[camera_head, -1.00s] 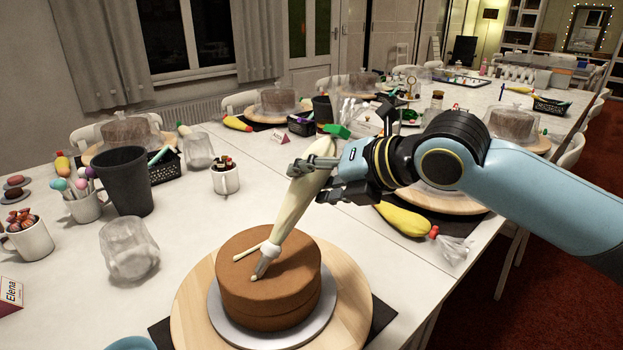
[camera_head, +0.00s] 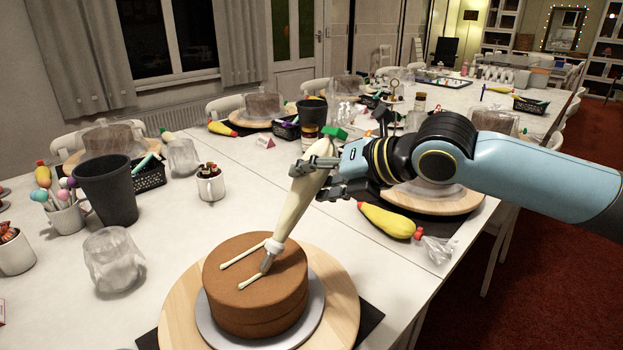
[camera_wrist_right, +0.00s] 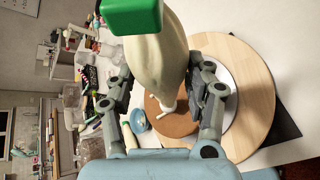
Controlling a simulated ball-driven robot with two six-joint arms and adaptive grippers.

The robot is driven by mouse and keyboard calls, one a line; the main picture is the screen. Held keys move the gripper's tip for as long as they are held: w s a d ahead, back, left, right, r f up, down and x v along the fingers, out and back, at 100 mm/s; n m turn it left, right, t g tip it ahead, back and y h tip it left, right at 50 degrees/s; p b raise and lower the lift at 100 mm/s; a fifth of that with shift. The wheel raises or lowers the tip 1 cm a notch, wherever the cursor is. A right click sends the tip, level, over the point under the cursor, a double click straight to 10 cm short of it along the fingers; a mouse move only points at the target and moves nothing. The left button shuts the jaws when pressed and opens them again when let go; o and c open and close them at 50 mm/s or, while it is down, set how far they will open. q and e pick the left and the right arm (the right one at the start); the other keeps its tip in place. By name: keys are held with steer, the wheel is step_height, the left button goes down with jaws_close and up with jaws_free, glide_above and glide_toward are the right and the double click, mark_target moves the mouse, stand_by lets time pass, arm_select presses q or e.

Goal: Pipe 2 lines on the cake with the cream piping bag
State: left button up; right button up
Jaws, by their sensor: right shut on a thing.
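The brown cake (camera_head: 256,312) stands on a grey cake board (camera_head: 207,325) on a round wooden turntable (camera_head: 342,300). A white cream line (camera_head: 240,252) lies across its top. A second, shorter line (camera_head: 251,281) runs beside it up to the nozzle. My right gripper (camera_head: 316,178) is shut on the cream piping bag (camera_head: 296,208), which has a green clip (camera_head: 334,132) at its upper end. The bag is tilted, nozzle down at the cake top. The wrist view shows the bag (camera_wrist_right: 172,55) between both fingers, partly hiding the cake (camera_wrist_right: 178,122). My left gripper is out of view.
A dark grey cup (camera_head: 106,190), a mug of sticks (camera_head: 65,217) and a clear upturned container (camera_head: 113,262) stand left of the cake. A yellow piping bag (camera_head: 388,221) lies to the right.

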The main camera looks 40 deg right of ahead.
steer(key=shift+w+d+p, duration=0.15)
steer(key=shift+d+p, duration=0.05)
steer(key=shift+d, duration=1.2)
steer(key=shift+w+d+p, duration=0.1)
steer(key=shift+d+p, duration=0.1)
steer(key=shift+d, duration=1.2)
steer(key=o, duration=0.6)
steer(key=shift+c, duration=0.9)
steer(key=shift+r, duration=0.15)
steer(key=shift+r+p, duration=1.4)
steer(key=shift+r, duration=0.5)
